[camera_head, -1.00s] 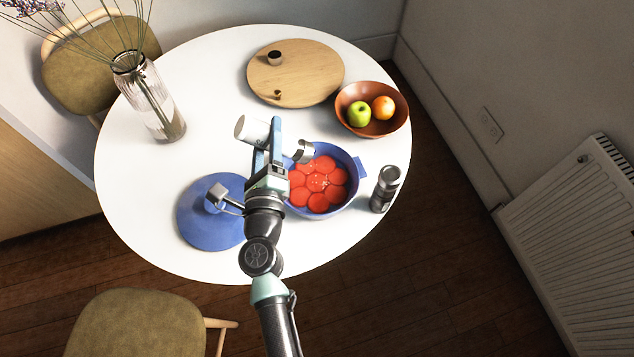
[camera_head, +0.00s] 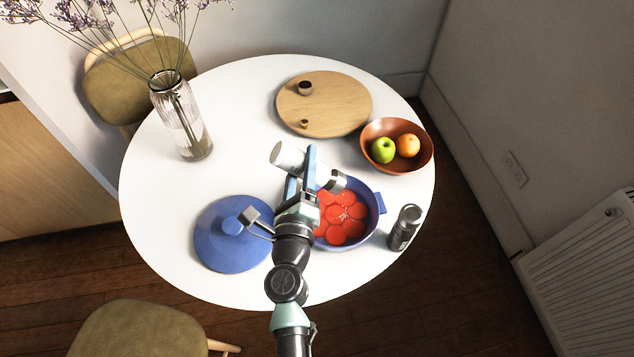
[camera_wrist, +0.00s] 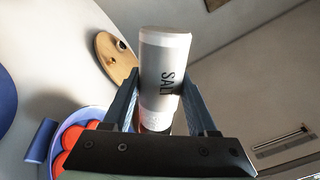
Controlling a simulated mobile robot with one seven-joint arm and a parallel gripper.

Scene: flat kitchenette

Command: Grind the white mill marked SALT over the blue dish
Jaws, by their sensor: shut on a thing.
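The white mill (camera_head: 288,157) is marked SALT, as read in the wrist view (camera_wrist: 158,65). It has a metal end (camera_head: 337,182). My gripper (camera_head: 306,165) is shut around the mill's middle and holds it tilted above the table, white end to the upper left. The metal end points lower right and overlaps the far left edge of the blue dish (camera_head: 378,207) in the head view. The dish holds several red round slices, partly hidden by my gripper. The exact height of the mill above the dish cannot be told.
A blue lid (camera_head: 215,250) lies left of the dish. A dark grey mill (camera_head: 404,228) stands right of it. A brown fruit bowl (camera_head: 424,160), a round wooden board (camera_head: 345,100) and a glass vase (camera_head: 185,125) stand farther back. White table (camera_head: 165,220) is clear at left.

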